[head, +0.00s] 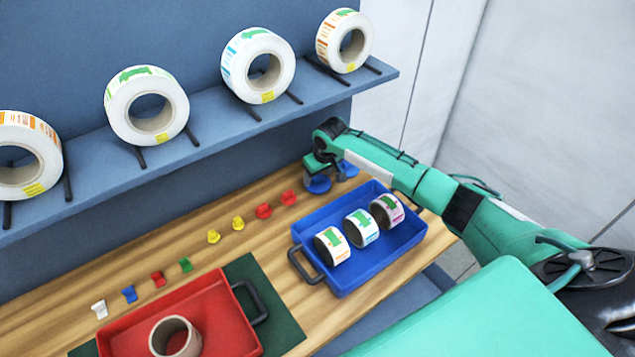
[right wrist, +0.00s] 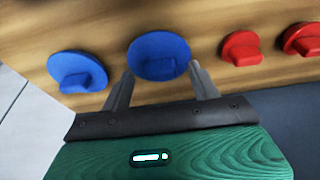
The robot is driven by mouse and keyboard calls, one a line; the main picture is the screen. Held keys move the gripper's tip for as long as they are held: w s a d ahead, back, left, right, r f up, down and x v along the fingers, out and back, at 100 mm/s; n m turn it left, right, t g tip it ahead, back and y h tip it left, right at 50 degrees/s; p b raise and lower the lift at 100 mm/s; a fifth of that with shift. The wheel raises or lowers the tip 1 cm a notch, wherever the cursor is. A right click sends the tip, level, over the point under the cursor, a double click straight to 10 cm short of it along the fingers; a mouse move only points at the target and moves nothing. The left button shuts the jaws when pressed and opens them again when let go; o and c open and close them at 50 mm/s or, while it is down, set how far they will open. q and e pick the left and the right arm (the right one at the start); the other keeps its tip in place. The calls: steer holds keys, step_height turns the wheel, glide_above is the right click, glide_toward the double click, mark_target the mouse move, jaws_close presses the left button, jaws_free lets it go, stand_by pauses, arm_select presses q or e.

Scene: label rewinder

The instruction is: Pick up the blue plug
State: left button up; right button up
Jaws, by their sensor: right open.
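Two large round blue plugs with raised grips lie on the wooden bench at the far right end of a row. The nearer blue plug (head: 318,185) and the farther one (head: 348,170) are partly hidden by my right gripper (head: 330,170) in the head view. In the right wrist view, one blue plug (right wrist: 160,50) is centred just beyond the fingertips of my open right gripper (right wrist: 160,70), with its grip between them. The other blue plug (right wrist: 78,70) lies to the left, outside the fingers. My left gripper is out of view.
Red plugs (right wrist: 241,48) lie to the right in the wrist view. Yellow (head: 238,223), green, red, blue and white plugs continue the row. A blue tray (head: 375,262) with label rolls and a red tray (head: 225,325) stand in front. A shelf (head: 205,125) with large rolls overhangs behind.

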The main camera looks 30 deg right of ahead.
steer(key=shift+w+f, duration=0.1)
steer(key=shift+f, duration=0.3)
steer(key=shift+c, duration=0.2)
steer(key=c, duration=1)
steer(key=shift+r, duration=0.15)
steer(key=shift+c, duration=0.2)
